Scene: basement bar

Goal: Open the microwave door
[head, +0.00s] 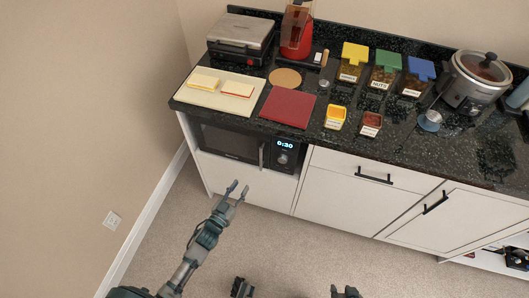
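The black microwave (230,146) is built in under the counter at the left end. Its door looks shut. A vertical handle (262,155) sits at the door's right edge, beside the control panel (285,156) with a lit display and a knob. My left gripper (238,190) is in front of and below the handle, apart from it, with its two fingers spread and nothing between them. My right gripper (294,290) shows only as two dark, widely spaced fingertips at the bottom edge; the rest of it is out of view.
The dark counter (210,105) carries a panini press (240,36), a cutting board (220,95), a red mat (287,107), labelled containers and a slow cooker (475,78). White cabinets (360,195) with black handles stand right of the microwave. A wall (90,120) is at left. The carpet (300,245) in front is clear.

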